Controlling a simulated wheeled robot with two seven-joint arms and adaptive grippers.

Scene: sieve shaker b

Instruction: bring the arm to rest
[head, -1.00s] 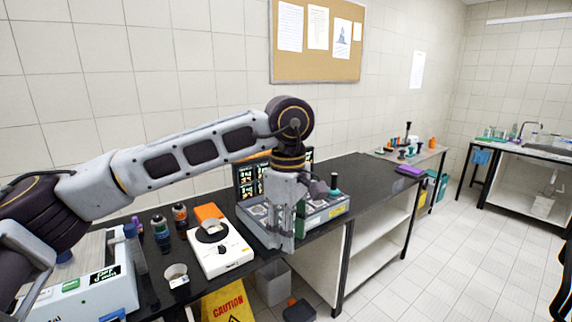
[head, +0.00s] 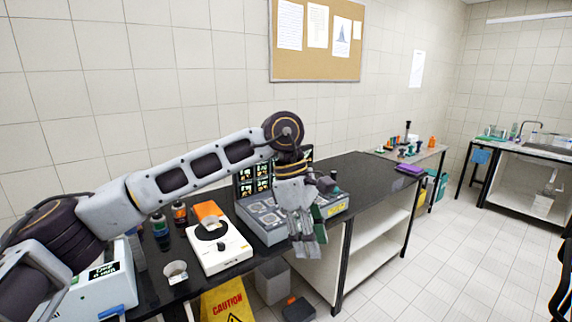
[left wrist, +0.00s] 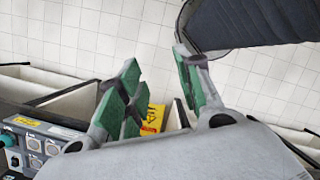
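My left arm reaches in from the left over the black bench (head: 365,185). My left gripper (head: 305,246) hangs downward at the bench's front edge, in front of the grey device with a control panel (head: 262,222). In the left wrist view its green-padded fingers (left wrist: 160,92) stand apart with nothing between them. The grey device also shows at the lower left of that view (left wrist: 38,145). My right gripper is not in view.
A white instrument with a dark disc (head: 220,257), a small cup (head: 176,273) and bottles stand left of the gripper. A yellow caution sign (head: 228,302) and a grey bin (head: 273,281) are on the floor below. The bench's right part is mostly clear.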

